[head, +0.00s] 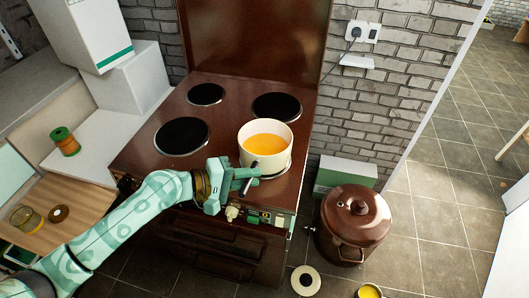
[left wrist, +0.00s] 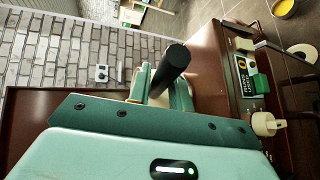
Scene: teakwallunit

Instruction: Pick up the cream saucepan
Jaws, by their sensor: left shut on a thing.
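The cream saucepan (head: 279,135) holds something orange and stands at the front right of the brown stove top (head: 222,112), over or just above a burner. Its dark handle (head: 249,180) points toward the front. My left gripper (head: 243,177) is shut on that handle. In the left wrist view the black handle (left wrist: 175,58) sits between the fingers of my left gripper (left wrist: 163,88); the pan's bowl is not clear there. Whether the pan touches the burner I cannot tell. My right gripper is not in view.
Several black burners, such as the left one (head: 182,136), are bare. A brown lidded pot (head: 355,222) stands on the floor at the right, near a green-and-white box (head: 345,173). A cream lid (head: 305,280) lies in front. Brick wall closes the back.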

